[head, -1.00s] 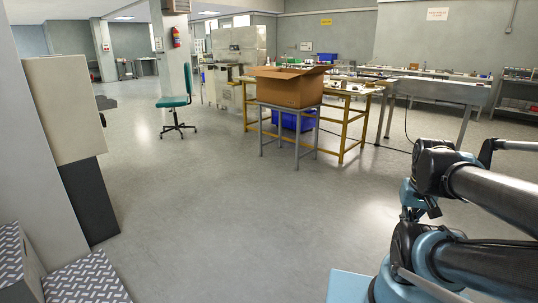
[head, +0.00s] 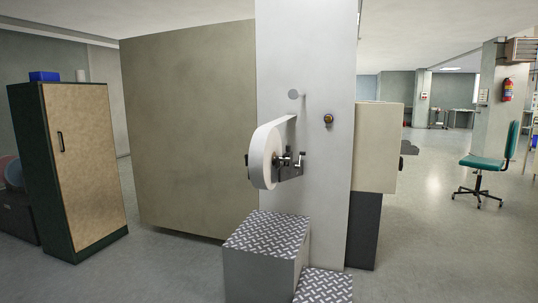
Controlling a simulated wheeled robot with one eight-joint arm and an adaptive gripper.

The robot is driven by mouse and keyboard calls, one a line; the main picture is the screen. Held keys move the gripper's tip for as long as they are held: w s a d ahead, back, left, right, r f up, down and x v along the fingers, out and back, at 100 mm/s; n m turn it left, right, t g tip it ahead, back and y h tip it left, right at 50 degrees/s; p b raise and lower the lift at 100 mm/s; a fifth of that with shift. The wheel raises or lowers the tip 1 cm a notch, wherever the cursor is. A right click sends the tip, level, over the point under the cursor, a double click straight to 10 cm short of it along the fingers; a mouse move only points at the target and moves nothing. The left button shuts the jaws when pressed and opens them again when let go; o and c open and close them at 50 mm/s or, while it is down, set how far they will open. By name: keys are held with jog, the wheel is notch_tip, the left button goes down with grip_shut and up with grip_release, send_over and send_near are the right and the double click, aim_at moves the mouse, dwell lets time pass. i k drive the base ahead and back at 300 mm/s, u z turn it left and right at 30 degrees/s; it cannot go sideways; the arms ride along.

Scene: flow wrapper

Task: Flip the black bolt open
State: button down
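A tall light grey machine panel (head: 325,210) stands in the middle of the head view. A white film roll (head: 263,157) is mounted upright on its front, with a strip of film running up to the right. A dark bracket (head: 290,172) with small black and metal parts sits at the roll's right side. The black bolt may be among these parts, but they are too small to tell which is the bolt or whether it is open or shut. My gripper is not in view.
A step block with a tread-plate top (head: 262,232) stands below the roll, and a lower step (head: 323,288) is beside it. A dark green cabinet (head: 68,170) is at left, a green chair (head: 488,165) at right. Floor is free between the cabinet and steps and at right.

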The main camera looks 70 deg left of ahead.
aim_at(288, 147)
jog(key=u, duration=2.05)
jog(key=i, duration=0.25)
jog(key=u, duration=0.8)
jog(key=k, duration=0.6)
jog(key=z, duration=0.5)
jog(key=i, duration=0.75)
jog(key=z, duration=0.3)
